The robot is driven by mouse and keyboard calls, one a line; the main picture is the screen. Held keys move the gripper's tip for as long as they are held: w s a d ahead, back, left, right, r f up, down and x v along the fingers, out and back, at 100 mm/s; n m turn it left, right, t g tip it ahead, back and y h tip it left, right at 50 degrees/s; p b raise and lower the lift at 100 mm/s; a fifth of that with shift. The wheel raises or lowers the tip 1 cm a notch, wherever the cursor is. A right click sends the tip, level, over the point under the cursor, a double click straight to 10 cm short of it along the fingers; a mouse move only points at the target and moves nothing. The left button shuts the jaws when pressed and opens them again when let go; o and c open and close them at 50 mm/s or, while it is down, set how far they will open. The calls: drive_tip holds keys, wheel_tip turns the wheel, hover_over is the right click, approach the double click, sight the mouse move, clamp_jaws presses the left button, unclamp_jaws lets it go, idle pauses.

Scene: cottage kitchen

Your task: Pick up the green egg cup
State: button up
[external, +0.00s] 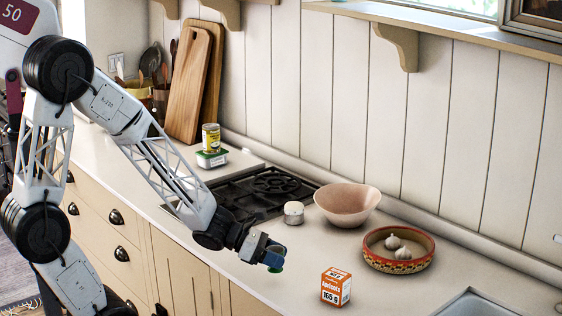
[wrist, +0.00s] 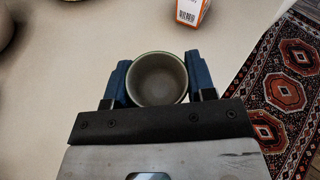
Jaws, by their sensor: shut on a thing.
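The green egg cup (wrist: 158,80) is between the two blue fingers of my gripper (wrist: 158,82) in the wrist view, with its round opening facing the camera. The fingers press on its left and right sides. In the external view my gripper (external: 274,257) is low over the front part of the counter, and a small green bit of the egg cup (external: 276,268) shows at the fingertips. The rest of the cup is hidden by the fingers. I cannot tell whether its base touches the counter.
An orange apricots box (external: 336,287) stands to the right of my gripper. The gas hob (external: 262,188) is further back left. The counter's front edge is close.

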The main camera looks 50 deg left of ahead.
drive_tip(key=shift+s+a+r, duration=0.1)
drive_tip(key=shift+s+a, duration=0.1)
drive_tip(key=shift+s, duration=0.7)
drive_tip(key=shift+s+a+r, duration=0.1)
drive_tip(key=shift+s+a, duration=0.15)
drive_tip(key=shift+s, duration=0.7)
drive_tip(key=shift+s+a+r, duration=0.1)
drive_tip(key=shift+s+a, duration=0.1)
drive_tip(key=shift+s, duration=0.7)
